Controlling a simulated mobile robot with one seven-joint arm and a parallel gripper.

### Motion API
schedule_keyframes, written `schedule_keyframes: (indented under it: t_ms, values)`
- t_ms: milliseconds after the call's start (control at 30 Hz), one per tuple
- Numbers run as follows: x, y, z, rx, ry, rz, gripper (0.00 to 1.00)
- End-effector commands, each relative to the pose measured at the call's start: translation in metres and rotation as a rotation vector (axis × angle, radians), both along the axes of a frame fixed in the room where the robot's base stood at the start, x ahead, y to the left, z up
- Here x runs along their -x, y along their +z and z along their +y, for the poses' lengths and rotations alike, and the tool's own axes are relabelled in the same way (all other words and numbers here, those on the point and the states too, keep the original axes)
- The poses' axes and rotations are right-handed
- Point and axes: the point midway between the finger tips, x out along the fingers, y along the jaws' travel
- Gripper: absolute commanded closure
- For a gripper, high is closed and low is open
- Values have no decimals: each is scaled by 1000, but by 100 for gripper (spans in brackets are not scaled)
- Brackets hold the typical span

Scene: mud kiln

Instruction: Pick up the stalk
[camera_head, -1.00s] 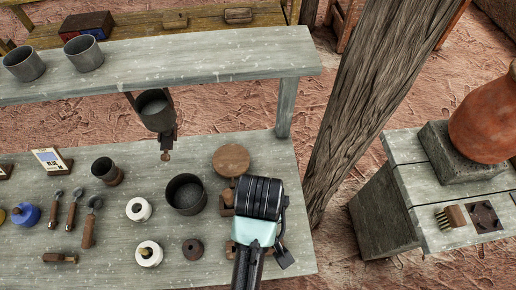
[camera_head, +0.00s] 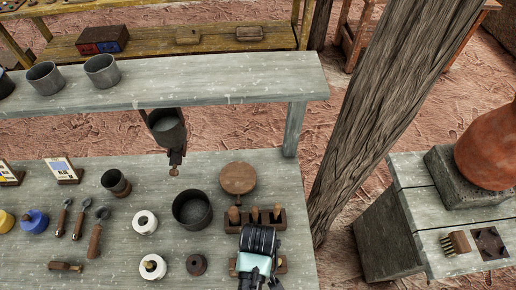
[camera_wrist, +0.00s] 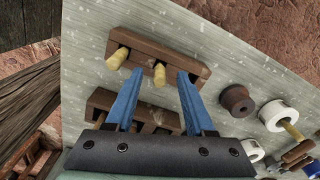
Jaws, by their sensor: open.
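In the wrist view two pale yellow stalk-like pieces, a left one (camera_wrist: 118,58) and a right one (camera_wrist: 159,74), stick out of a brown wooden rack (camera_wrist: 185,66). I cannot tell which is the stalk meant. My gripper (camera_wrist: 158,78) is open, with its blue fingers pointing toward this rack. The right piece shows between the fingertips; no contact is visible. In the head view my gripper (camera_head: 253,263) covers most of this rack. A second rack (camera_head: 265,226) behind it holds several tan-topped pieces; the wrist view shows it partly hidden under my fingers.
A dark pot (camera_head: 192,209), a round wooden disc (camera_head: 238,178), a brown ring (camera_head: 196,264) and white spools (camera_head: 145,222) stand left of and behind my gripper. A raised shelf (camera_head: 170,80) runs above the table's back. A thick wooden post (camera_head: 390,100) rises beyond the table's right end.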

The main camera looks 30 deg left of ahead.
Motion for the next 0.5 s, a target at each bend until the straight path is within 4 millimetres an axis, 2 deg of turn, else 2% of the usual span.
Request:
schedule_keyframes:
  t_ms: [100,333,367,500]
  values:
    - [0,-8,0,0,1,0,46]
    - [0,-10,0,0,1,-1,46]
    - [0,-10,0,0,1,-1,48]
    - [0,-10,0,0,1,-1,73]
